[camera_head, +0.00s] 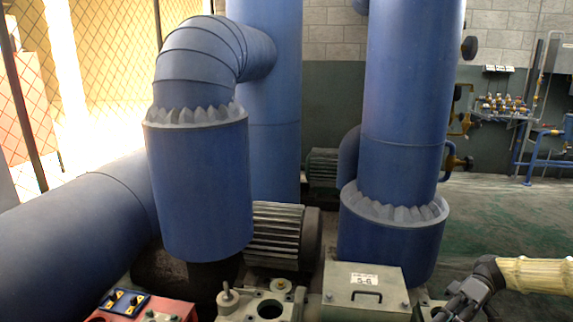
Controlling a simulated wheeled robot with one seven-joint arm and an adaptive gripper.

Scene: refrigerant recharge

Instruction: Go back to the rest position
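My gripper (450,310) is at the lower right, black, at the end of my arm in its tan ribbed sleeve. It points left and down, and its fingertips are close to the bottom edge of the view. I cannot tell whether the fingers are open or shut, or whether they hold anything. A grey-green box (362,294) with a dark handle and a white label stands just left of my gripper. There is a visible gap between the box and most of the gripper.
A grey machine block (257,306) with a round opening and a red unit with a blue plate (123,303) line the bottom edge. Thick blue pipes (411,100) and a finned motor (274,232) stand behind. Green floor (510,225) at the right is clear.

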